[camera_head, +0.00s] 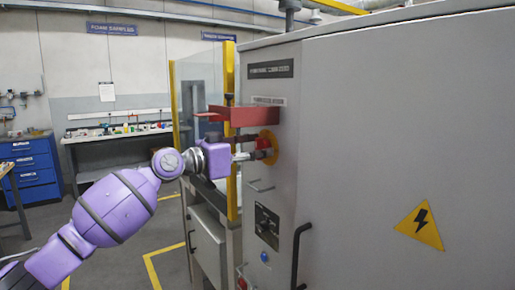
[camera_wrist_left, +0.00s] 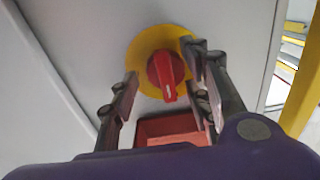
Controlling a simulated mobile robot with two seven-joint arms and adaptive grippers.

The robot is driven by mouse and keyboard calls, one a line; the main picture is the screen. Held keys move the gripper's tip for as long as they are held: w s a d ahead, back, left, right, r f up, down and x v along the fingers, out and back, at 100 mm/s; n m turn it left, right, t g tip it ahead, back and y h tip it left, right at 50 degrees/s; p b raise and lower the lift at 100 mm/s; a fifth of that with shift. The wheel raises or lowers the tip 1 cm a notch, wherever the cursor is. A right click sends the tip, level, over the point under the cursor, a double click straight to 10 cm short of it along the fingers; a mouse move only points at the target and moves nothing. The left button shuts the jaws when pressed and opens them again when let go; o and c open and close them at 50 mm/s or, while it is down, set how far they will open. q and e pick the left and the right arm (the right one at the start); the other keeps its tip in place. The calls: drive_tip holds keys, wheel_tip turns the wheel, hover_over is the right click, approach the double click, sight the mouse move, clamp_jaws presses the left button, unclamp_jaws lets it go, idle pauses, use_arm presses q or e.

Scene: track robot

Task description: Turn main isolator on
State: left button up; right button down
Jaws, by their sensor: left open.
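The main isolator is a red rotary knob (camera_head: 264,148) on a yellow round plate (camera_head: 274,144), on the narrow face of the grey cabinet. In the left wrist view the red knob (camera_wrist_left: 166,74) sits on the yellow plate (camera_wrist_left: 147,43), its white-marked end pointing down in the picture. My left gripper (camera_head: 246,156) is in front of the knob. In the left wrist view its open fingers (camera_wrist_left: 161,64) stand on either side of the knob. I cannot tell whether they touch it. My right gripper is not in view.
A red bracket or tray (camera_head: 245,114) juts out just above the knob and gripper; it also shows in the left wrist view (camera_wrist_left: 172,127). A yellow post (camera_head: 231,100) stands close by. Black door handles (camera_head: 297,255) and a blue lamp (camera_head: 264,257) are lower on the cabinet.

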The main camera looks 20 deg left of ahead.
use_arm(q)
drive_tip(key=shift+w+d, duration=0.2)
